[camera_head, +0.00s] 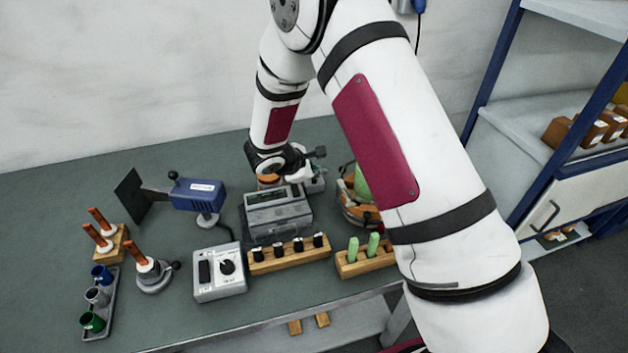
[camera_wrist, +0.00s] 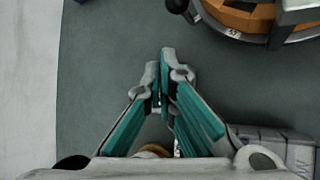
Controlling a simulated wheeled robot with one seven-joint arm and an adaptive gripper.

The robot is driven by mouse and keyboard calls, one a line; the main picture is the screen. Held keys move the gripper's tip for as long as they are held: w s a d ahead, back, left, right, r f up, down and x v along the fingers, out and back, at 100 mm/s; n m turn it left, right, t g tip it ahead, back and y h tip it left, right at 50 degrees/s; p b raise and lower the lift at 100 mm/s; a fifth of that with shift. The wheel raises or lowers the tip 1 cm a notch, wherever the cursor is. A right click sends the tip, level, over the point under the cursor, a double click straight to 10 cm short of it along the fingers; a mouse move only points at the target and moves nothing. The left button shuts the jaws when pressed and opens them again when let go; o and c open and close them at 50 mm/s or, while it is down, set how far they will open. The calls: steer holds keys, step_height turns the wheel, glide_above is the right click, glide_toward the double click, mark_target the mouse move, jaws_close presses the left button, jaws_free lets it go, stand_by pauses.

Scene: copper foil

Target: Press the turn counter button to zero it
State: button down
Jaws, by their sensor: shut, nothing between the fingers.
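A grey box with a dark display strip (camera_head: 278,212), which looks like the turn counter, stands in the middle of the bench. I cannot make out its button clearly. My gripper (camera_head: 298,168) is behind and above this box in the head view, seen small and partly blocked by its own parts. In the wrist view my gripper (camera_wrist: 162,60) has its teal-padded fingers together with nothing between them. The bench lies below the tips there. A grey boxy thing (camera_wrist: 275,142) at the lower right of the wrist view is partly hidden; I cannot tell whether it is the counter.
A round orange-brown wooden device (camera_wrist: 245,14) is at the top right of the wrist view. A blue tool (camera_head: 198,194), a white control box (camera_head: 219,272) and a wooden block with black knobs (camera_head: 288,256) surround the counter.

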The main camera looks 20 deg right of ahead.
stand_by(0.4)
steer(key=shift+f, duration=0.4)
steer(key=shift+f+b, duration=0.4)
steer(key=shift+f, duration=0.05)
stand_by(0.6)
steer(key=shift+r, duration=0.9)
steer(key=shift+r+p, duration=0.95)
steer(key=shift+r, duration=1.55)
